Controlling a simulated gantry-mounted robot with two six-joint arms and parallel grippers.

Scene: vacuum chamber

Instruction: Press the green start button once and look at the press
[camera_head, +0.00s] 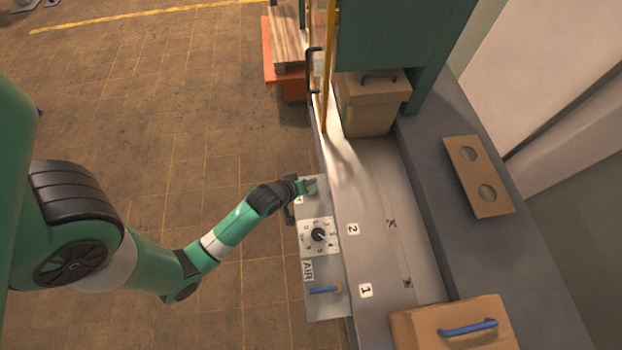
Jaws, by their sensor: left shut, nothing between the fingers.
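The grey control panel (309,262) runs along the near side of the bench. It carries a black dial (318,235) and a blue lever (325,290) by the word AIR. My left gripper (306,187) is shut and empty at the far end of this panel. A small green patch shows at its fingertips; I cannot tell whether it is the green start button, or whether the fingers touch it. The green machine frame (395,35), which looks like the press, stands at the top of the view, cut off by the edge. My right gripper is not in view.
A tan box (368,105) with a dark handle sits under the green frame. Another tan box (450,330) with a blue handle is at the near end. A brown plate (478,175) with two round holes lies on the dark ledge.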

